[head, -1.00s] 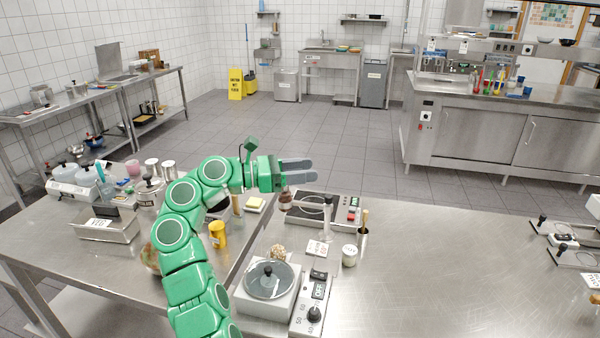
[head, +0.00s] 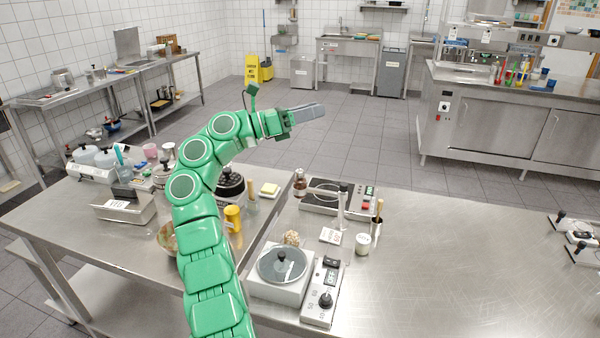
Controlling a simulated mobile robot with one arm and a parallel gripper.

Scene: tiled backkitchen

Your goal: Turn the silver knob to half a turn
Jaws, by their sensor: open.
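My gripper (head: 308,112) is in the upper middle of the head view, raised above the bench and pointing right. Its grey fingers are seen nearly edge-on; it is open and holds nothing. I cannot make out a clearly silver knob. A control box (head: 319,311) at the front of the bench has a dark knob (head: 326,299) with number marks around it. A hotplate (head: 330,196) farther back has small controls (head: 368,200) on its right side, too small to tell apart. My gripper is apart from both devices.
A lidded round vessel (head: 283,265) on a white base stands left of the control box. A white jar (head: 362,244), a label card (head: 331,236) and a yellow can (head: 232,217) stand nearby. The right bench top (head: 450,270) is mostly clear.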

